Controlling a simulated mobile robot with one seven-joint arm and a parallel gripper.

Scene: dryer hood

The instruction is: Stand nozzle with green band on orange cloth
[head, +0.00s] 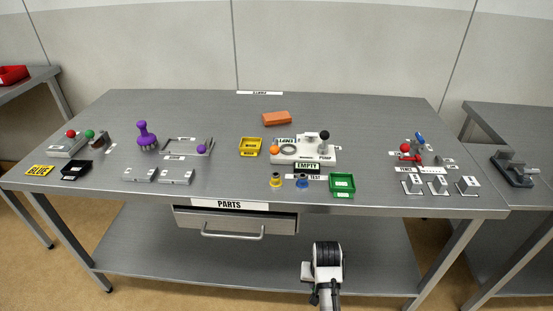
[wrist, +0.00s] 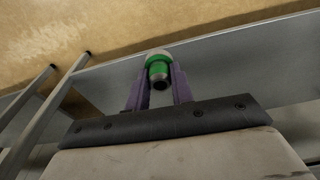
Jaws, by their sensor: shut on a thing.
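The nozzle with the green band (wrist: 158,72) is between the two purple fingers of my gripper (wrist: 159,80) in the wrist view. My gripper is shut on it. The nozzle has a pale end and a dark opening facing the camera. The orange cloth (head: 276,118) lies at the back middle of the table in the head view, with nothing on it. In the head view my arm is low in front of the table's front edge, far from the cloth. The fingers and the nozzle cannot be made out there.
A white pump fixture (head: 304,152) with an orange knob and a black knob stands in front of the cloth. A yellow tray (head: 250,147), a green tray (head: 342,185), a yellow nozzle (head: 276,180) and a blue nozzle (head: 302,181) are nearby. The table (head: 345,112) is bare around the cloth.

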